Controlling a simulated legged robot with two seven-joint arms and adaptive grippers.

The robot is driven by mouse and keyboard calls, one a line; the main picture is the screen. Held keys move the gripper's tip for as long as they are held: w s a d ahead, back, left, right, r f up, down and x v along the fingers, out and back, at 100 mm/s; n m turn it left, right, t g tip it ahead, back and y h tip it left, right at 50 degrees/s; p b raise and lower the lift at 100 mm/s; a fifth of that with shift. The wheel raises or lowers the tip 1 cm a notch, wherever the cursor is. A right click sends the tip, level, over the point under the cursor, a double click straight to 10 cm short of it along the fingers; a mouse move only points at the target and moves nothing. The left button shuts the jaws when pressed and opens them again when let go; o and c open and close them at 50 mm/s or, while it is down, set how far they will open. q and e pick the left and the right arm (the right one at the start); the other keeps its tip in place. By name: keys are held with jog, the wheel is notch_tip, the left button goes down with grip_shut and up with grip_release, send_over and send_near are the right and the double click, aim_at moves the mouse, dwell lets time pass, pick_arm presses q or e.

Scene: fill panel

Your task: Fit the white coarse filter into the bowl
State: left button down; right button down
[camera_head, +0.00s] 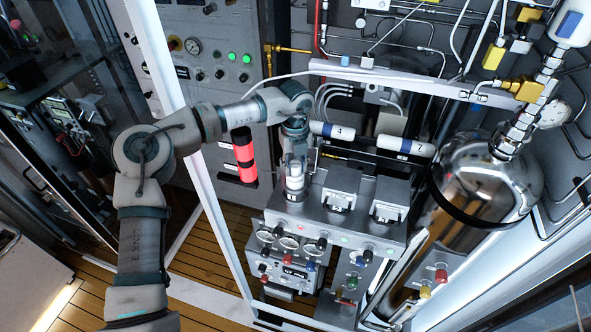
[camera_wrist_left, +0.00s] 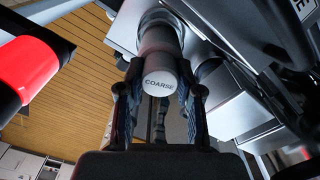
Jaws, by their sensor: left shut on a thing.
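The white coarse filter (camera_wrist_left: 158,84) is a cylinder with COARSE printed on its end cap, which faces the left wrist camera. My left gripper (camera_wrist_left: 157,98) is shut on it, one dark finger on each side. In the head view the gripper (camera_head: 294,160) points down over the left end of the metal panel unit, with the filter (camera_head: 294,183) upright below it. A round metallic bowl (camera_head: 295,196) sits under the filter; its rim shows in the wrist view (camera_wrist_left: 160,16). The filter's far end lines up with the bowl, but I cannot tell how deep it is. My right gripper is out of view.
Two white cylinders (camera_head: 332,131) (camera_head: 405,145) lie behind the unit. Two metal blocks (camera_head: 341,187) (camera_head: 390,198) stand right of the bowl. A glowing red cylinder (camera_head: 244,155) stands close left of my gripper. A white frame post (camera_head: 212,200) runs beside my arm.

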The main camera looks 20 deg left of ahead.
pick_arm(q)
notch_tip(320, 180, down, 3)
jog(key=shift+a+r+b, duration=0.1)
jog(key=shift+b, duration=0.45)
jog(key=c, duration=1.2)
grip_release()
jog(key=o, duration=0.4)
jog(key=shift+o, duration=0.2)
jog(key=shift+w+r, duration=0.1)
jog(key=shift+r, duration=0.2)
notch_tip(320, 180, up, 12)
jog(key=shift+f+b, duration=0.2)
jog(key=shift+b, duration=0.55)
